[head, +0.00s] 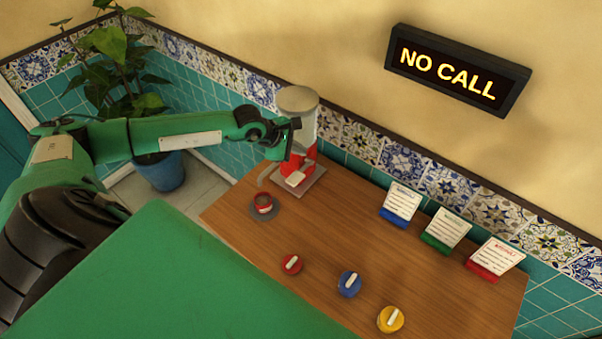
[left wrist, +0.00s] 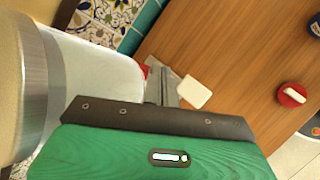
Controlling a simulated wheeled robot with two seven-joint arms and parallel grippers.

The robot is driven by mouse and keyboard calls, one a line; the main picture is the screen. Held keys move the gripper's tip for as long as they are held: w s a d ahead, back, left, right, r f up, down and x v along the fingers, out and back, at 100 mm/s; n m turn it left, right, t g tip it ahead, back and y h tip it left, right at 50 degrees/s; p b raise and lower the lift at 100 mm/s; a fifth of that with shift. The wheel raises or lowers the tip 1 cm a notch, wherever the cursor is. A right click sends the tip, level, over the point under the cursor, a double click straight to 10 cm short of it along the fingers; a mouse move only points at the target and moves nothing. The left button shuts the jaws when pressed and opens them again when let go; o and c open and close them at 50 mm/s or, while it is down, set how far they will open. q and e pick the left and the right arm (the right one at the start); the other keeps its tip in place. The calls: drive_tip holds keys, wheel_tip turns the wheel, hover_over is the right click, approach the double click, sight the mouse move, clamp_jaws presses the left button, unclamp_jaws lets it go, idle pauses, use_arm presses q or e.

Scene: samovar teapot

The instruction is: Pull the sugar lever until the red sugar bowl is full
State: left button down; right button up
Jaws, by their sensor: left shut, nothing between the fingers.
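The sugar dispenser (head: 298,105) has a pale grey canister over a red lower part. It stands on a light square base at the table's back left corner. Its canister fills the left of the left wrist view (left wrist: 90,85). A white flat piece (head: 295,179) sits low on its front; I cannot tell if this is the lever. The small red sugar bowl (head: 263,203) stands in front of the dispenser on a dark round pad; its fill level is unclear. My left gripper (head: 290,143) is shut and empty, close beside the dispenser. My right gripper is out of view.
Red (head: 291,265), blue (head: 349,283) and yellow (head: 391,319) round lidded pieces with white handles sit at the table's front. Three cards (head: 445,231) stand at the back. A "NO CALL" sign (head: 455,72) hangs above. The middle of the table (head: 340,235) is clear.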

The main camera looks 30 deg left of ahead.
use_arm(q)
drive_tip(key=b, duration=0.2)
hover_over(298, 172)
wheel_tip(298, 172, down, 4)
drive_tip(key=shift+f, duration=0.2)
drive_tip(key=shift+f+b, duration=0.55)
drive_tip(key=shift+b, duration=0.1)
idle(1.2)
drive_tip(key=shift+f+b, duration=0.35)
drive_tip(key=shift+b, duration=0.25)
